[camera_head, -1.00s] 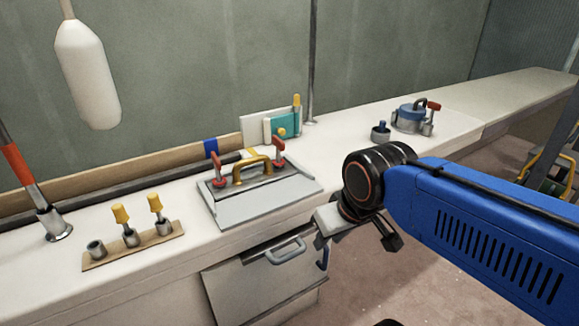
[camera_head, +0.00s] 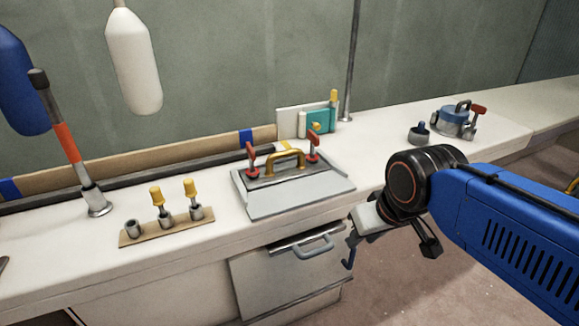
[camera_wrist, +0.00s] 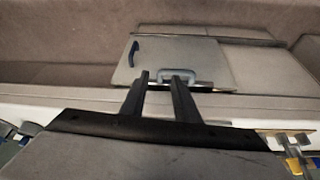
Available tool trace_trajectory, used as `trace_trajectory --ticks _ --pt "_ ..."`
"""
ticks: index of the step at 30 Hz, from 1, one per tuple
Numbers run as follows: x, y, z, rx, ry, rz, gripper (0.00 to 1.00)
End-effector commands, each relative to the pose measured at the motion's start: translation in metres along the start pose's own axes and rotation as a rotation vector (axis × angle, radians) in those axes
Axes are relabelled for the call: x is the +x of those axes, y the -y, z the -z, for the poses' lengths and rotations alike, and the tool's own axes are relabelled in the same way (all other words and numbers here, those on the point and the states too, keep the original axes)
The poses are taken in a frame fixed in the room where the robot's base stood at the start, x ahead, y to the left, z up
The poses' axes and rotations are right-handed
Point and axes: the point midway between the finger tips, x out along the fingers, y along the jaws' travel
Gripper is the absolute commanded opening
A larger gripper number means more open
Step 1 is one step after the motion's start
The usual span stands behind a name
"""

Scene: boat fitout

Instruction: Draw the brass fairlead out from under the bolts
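The brass fairlead (camera_head: 284,160) is a gold, arched piece on the grey metal plate (camera_head: 300,195) on the white bench. Two red-handled bolts stand at its ends, the left bolt (camera_head: 251,157) and the right bolt (camera_head: 314,143). Whether the bolts press on it is too small to tell. My gripper (camera_head: 362,228) is in front of the bench, right of the plate and apart from it. In the wrist view its two dark fingers (camera_wrist: 164,76) stand apart with nothing between them.
Below the plate is a grey locker front (camera_head: 290,275) with a handle (camera_head: 314,247). A strip with yellow-handled tools (camera_head: 165,225) lies left. A teal box (camera_head: 320,119) and a pole (camera_head: 352,60) stand behind.

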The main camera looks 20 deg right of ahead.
Motion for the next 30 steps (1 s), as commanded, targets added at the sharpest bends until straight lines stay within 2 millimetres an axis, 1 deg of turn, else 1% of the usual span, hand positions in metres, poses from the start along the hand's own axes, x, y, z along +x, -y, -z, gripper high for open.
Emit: trace_trajectory --ticks 11,12,13,14,17,20,23,30 --pt "0.000 0.000 0.000 0.000 0.000 0.000 0.28" --pt "0.000 0.000 0.000 0.000 0.000 0.000 0.30" --pt "0.000 0.000 0.000 0.000 0.000 0.000 0.38" --pt "0.000 0.000 0.001 -0.003 0.001 0.000 0.39" --pt "-0.004 0.000 0.009 -0.035 0.008 0.001 0.39" --pt "-0.013 0.001 0.028 -0.119 0.027 0.003 0.39" --pt "-0.025 0.002 0.056 -0.248 0.056 0.010 0.39" --pt "-0.051 0.006 0.130 -0.593 0.128 0.045 0.39"
